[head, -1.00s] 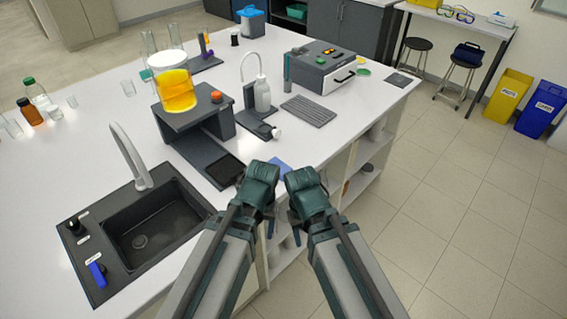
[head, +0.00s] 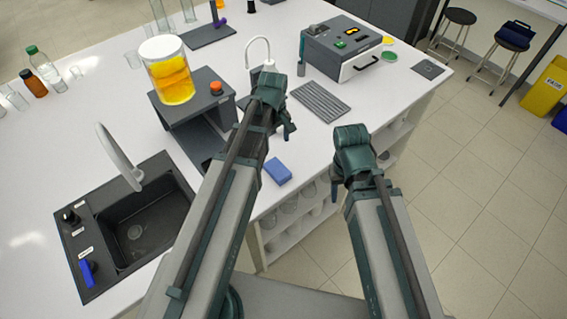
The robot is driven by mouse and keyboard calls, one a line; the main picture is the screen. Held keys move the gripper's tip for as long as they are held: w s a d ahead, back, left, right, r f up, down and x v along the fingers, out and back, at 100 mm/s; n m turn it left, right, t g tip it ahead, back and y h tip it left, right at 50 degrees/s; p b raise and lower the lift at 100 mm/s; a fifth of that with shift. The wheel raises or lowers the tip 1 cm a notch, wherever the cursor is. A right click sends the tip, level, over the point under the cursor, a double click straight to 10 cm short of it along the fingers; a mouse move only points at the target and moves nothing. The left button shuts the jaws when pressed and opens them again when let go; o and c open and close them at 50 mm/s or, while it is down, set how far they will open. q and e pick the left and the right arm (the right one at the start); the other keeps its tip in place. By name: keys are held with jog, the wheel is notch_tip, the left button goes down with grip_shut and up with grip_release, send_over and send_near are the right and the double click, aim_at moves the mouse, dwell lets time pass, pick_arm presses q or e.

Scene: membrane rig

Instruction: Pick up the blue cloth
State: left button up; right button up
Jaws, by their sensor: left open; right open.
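The blue cloth (head: 278,172) is a small folded blue block lying flat on the white bench near its front edge, in the middle of the head view. My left gripper (head: 286,128) is above the bench, beyond the cloth and apart from it, and is open. My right gripper (head: 338,186) is to the right of the cloth, out past the bench's front edge, open and empty. Neither gripper touches the cloth.
A black sink (head: 140,225) with a tall faucet is at left. A stand (head: 192,108) holds a jar of orange liquid (head: 169,78). A grey ribbed mat (head: 319,101) and a grey machine (head: 341,48) stand at the back right. Bench around the cloth is clear.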

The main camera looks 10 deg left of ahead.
pick_arm(q)
jog(key=b, duration=0.9)
send_over(277, 168)
jog(key=f, duration=0.8)
jog(key=shift+s+a+f, duration=0.15)
jog(key=shift+s+f, duration=0.05)
jog(key=shift+f, duration=0.2)
notch_tip(277, 168, down, 5)
jog(key=b, duration=0.5)
jog(key=shift+w+f, duration=0.1)
jog(key=shift+w, duration=0.05)
jog(key=c, duration=1.2)
jog(key=shift+c, duration=0.2)
